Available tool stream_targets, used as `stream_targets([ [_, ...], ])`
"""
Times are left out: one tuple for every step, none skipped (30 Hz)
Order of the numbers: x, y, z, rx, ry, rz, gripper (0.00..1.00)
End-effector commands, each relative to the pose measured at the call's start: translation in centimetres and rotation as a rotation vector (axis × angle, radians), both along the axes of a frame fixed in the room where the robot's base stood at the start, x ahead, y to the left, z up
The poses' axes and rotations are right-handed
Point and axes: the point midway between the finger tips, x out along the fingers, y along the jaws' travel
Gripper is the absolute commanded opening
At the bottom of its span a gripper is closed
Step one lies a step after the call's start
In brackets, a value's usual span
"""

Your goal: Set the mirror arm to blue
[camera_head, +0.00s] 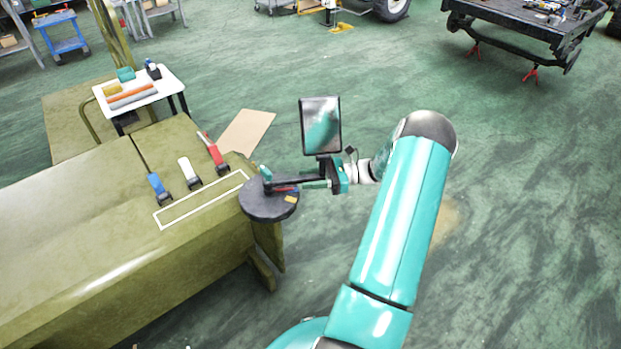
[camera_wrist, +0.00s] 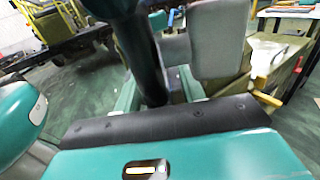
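The mirror (camera_head: 321,126) stands upright on a post at the outer end of the black mirror arm (camera_head: 295,182). The arm runs right from the hub of a dark round disc (camera_head: 265,208) at the corner of the olive chassis. Small colour marks show on the disc: red and blue (camera_head: 292,192) just in front of the arm, yellow (camera_head: 290,199) nearer me, green behind. My gripper (camera_head: 322,184) is at the arm's outer end, below the mirror. In the wrist view its fingers (camera_wrist: 158,90) flank the black post (camera_wrist: 145,50) closely and appear shut on it. The contact is partly hidden.
Blue (camera_head: 158,187), white (camera_head: 189,171) and red (camera_head: 212,150) levers stand on the chassis (camera_head: 90,245), left of the disc. A small white table (camera_head: 138,90) with tools is behind. The floor right of my arm is clear.

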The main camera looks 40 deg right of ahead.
Motion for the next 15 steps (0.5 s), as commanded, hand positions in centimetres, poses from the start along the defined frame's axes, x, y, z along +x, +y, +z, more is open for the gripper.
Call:
stream_targets([
  [0.0, 0.0, 0.0, 0.000, 0.000, 0.000, 0.40],
  [0.0, 0.0, 0.0, 0.000, 0.000, 0.001, 0.40],
  [0.0, -0.1, 0.0, 0.000, 0.000, 0.001, 0.40],
  [0.0, -0.1, 0.0, 0.000, 0.000, 0.001, 0.40],
  [0.0, -0.1, 0.0, 0.000, 0.000, 0.001, 0.40],
  [-0.1, -0.3, 0.0, 0.000, 0.000, 0.000, 0.40],
  [-0.2, -0.4, -0.1, 0.000, 0.000, 0.000, 0.40],
  [-0.4, -0.6, -0.1, 0.001, 0.001, 0.000, 0.40],
  [-0.6, -0.9, -0.1, 0.001, 0.001, 0.000, 0.40],
  [-0.8, -1.3, -0.1, 0.000, 0.000, 0.000, 0.40],
  [-1.1, -1.7, -0.1, -0.001, 0.001, -0.001, 0.40],
  [-1.6, -2.3, -0.1, -0.001, 0.001, -0.002, 0.40],
  [-1.9, -2.8, -0.1, 0.000, 0.000, -0.002, 0.40],
  [-2.3, -3.3, -0.1, -0.001, 0.000, -0.004, 0.40],
  [-2.8, -4.0, -0.1, -0.001, 0.000, -0.003, 0.40],
])
